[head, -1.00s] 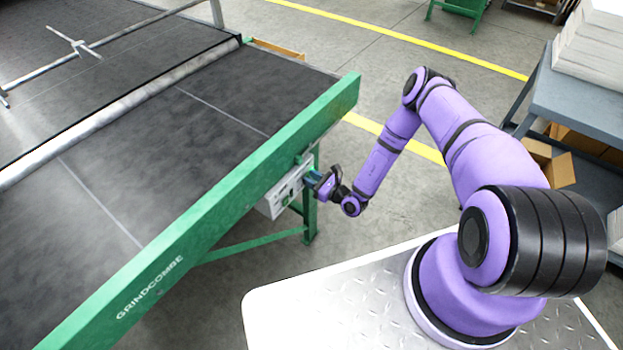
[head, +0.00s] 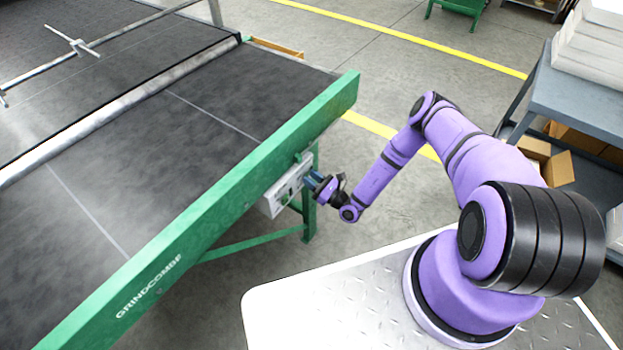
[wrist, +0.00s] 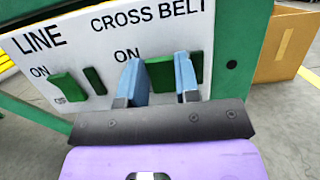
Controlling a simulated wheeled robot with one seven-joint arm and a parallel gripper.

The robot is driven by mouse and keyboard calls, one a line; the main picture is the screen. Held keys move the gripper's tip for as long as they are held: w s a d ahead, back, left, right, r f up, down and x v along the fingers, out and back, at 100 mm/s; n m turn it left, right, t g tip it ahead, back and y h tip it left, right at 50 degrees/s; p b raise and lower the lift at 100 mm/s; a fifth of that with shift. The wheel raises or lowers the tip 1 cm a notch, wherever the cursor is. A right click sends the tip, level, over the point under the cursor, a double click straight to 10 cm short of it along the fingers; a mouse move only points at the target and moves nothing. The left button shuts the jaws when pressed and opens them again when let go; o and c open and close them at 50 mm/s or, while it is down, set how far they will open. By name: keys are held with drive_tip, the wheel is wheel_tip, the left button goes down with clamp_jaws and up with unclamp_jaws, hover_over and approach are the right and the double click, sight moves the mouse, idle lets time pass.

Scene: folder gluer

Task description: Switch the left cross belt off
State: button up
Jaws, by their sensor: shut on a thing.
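The control panel (wrist: 35,60) is white, with LINE and CROSS BELT labels, and hangs under the green side rail; in the head view it is the small light box (head: 284,190). My gripper (wrist: 158,80) has its two blue fingers on either side of the green cross belt switch handle (wrist: 160,76), closed on it. An ON mark shows above its left end; the area below it is hidden by my gripper. The head view also shows my gripper (head: 312,180) at the panel. The cross belt (head: 120,140) is dark with pale seam lines.
The green LINE switch (wrist: 66,88) sits left of my gripper, with ON and OFF marks. A narrow dark green part (wrist: 95,80) is beside it. A cardboard box (wrist: 285,45) stands behind the panel at right. A grey cart (head: 580,95) stands at the right.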

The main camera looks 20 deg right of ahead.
drive_tip(key=o, duration=0.9)
drive_tip(key=v, duration=1.1)
drive_tip(key=shift+w+r, duration=0.1)
